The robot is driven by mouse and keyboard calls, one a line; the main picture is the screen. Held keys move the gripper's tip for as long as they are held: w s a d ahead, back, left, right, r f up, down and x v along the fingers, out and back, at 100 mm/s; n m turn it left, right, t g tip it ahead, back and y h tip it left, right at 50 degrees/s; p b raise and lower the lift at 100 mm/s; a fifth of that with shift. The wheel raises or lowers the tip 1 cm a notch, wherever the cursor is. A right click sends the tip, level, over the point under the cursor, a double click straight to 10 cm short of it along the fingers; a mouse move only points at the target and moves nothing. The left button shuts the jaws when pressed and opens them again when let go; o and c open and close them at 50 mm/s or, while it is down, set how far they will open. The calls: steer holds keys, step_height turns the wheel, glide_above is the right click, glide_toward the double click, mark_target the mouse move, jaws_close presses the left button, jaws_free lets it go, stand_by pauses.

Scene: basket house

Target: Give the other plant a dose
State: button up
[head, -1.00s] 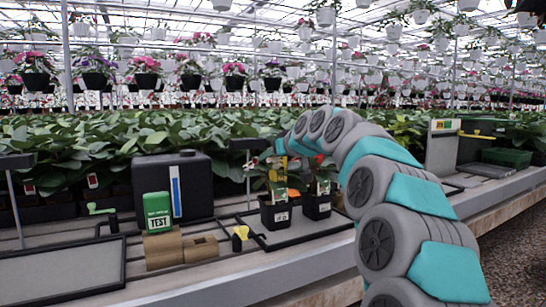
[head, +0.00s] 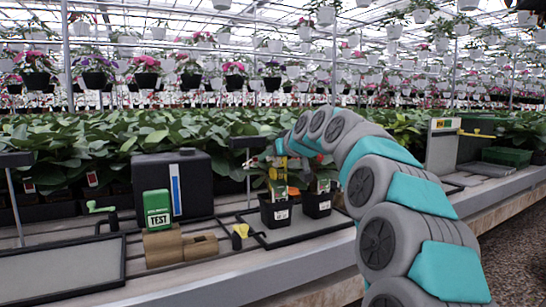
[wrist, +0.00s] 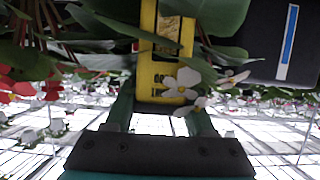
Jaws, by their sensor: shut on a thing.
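Two potted plants in black pots stand side by side on a dark tray (head: 300,236), the left pot (head: 274,213) and the right pot (head: 317,206). Each pot carries a white label, and leaves with orange and red touches rise above them. My gripper (wrist: 160,105) is shut on a yellow item with dark lettering (wrist: 165,75), among leaves and white and red flowers in the wrist view. In the head view my gripper (head: 283,150) is just above the left plant, partly hidden by my arm and foliage. I cannot tell which flowers belong to which plant.
A green TEST box (head: 158,209) stands on a brown block (head: 163,245), before a black tank (head: 185,178) with a blue gauge strip. A small yellow item (head: 240,234) lies left of the tray. A grey panel (head: 60,270) is at the left. Dense foliage lines the back.

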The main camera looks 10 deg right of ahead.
step_height(320, 180, up, 7)
steer(key=p, duration=0.4)
stand_by(0.5)
steer(key=shift+a+f, duration=0.1)
stand_by(0.3)
